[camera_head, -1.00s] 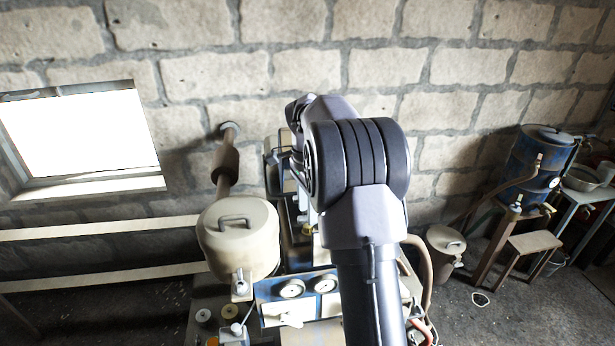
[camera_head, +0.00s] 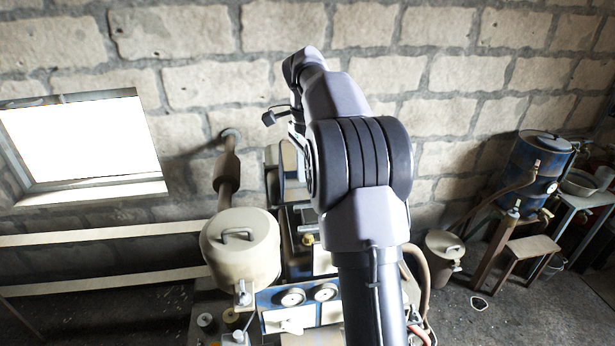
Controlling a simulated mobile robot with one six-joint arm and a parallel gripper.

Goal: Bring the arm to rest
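My arm rises from the bottom middle of the picture, with its large elbow joint in front of the machine. From the elbow the forearm reaches up and away toward the wall, with the wrist at its far end. A small dark part (camera_head: 275,116) sticks out to the left below the wrist and may belong to my gripper. I cannot make out two fingers, an opening or anything held. The engine machine (camera_head: 290,294) with its blue panel and round dials stands behind and below the arm, partly hidden by it.
A beige lidded tank (camera_head: 240,256) stands left of the arm, with a brown pipe (camera_head: 227,172) behind it. A blue barrel (camera_head: 533,170), a wooden stool (camera_head: 528,248) and a small beige canister (camera_head: 444,254) are at the right. The stone wall closes the back.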

